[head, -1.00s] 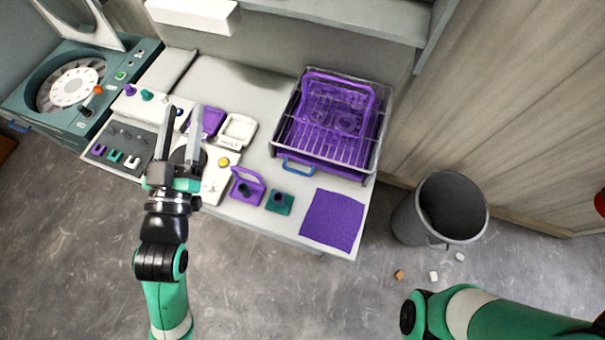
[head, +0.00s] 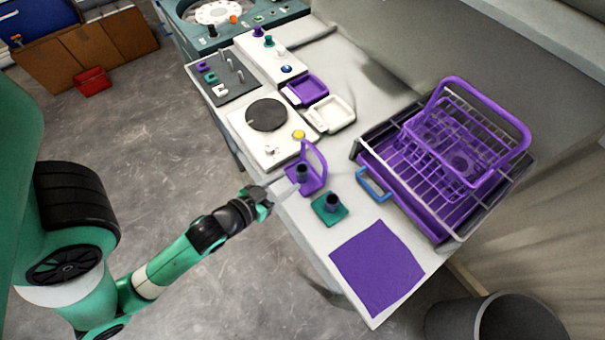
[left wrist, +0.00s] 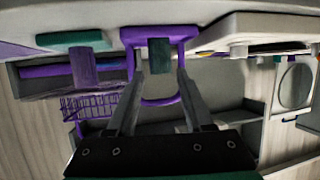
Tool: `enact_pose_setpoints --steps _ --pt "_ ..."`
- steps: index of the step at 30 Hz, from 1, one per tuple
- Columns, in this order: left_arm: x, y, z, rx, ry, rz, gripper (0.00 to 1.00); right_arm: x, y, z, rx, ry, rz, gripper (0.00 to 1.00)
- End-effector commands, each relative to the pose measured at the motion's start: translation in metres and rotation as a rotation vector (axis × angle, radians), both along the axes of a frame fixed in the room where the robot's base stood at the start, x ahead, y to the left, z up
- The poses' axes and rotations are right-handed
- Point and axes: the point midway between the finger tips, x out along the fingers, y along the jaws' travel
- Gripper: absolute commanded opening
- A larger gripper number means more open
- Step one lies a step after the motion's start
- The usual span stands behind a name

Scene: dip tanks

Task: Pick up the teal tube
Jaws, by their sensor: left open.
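The teal tube (head: 302,172) stands upright in a purple holder (head: 317,163) with a tall loop, near the front edge of the bench. In the left wrist view, which is upside down, the teal tube (left wrist: 160,58) hangs from the purple holder (left wrist: 185,33) in the picture's middle. My left gripper (head: 288,188) is open at the bench edge, pointing at the tube. In the left wrist view its fingers (left wrist: 161,68) lie on either side of the tube; I cannot tell whether they reach around it. My right gripper is out of view.
A teal holder (head: 323,215) with a purple tube (head: 333,202) stands close on the right. Beyond are a purple mat (head: 377,267) and a wire rack with a purple basket (head: 468,160). A white hotplate-like unit (head: 285,148) stands on the left.

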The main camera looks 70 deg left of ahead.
Motion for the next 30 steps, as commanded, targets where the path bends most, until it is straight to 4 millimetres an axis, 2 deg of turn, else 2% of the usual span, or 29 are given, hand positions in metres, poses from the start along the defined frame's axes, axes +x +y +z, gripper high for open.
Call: enact_pose_setpoints --steps 3,6,14,21,30 --pt "0.021 0.012 -0.009 0.001 -0.005 0.003 0.52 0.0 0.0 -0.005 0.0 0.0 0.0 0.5" --pt "0.033 0.018 -0.015 0.001 -0.003 0.001 0.52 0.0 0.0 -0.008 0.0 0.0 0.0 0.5" --pt "0.044 0.024 -0.018 0.001 -0.004 0.0 0.52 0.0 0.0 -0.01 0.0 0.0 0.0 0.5" --pt "0.077 0.042 -0.029 0.001 -0.003 0.0 0.52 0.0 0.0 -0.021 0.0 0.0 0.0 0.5" --pt "0.082 0.045 -0.03 0.0 -0.001 -0.001 0.5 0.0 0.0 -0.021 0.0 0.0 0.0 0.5"
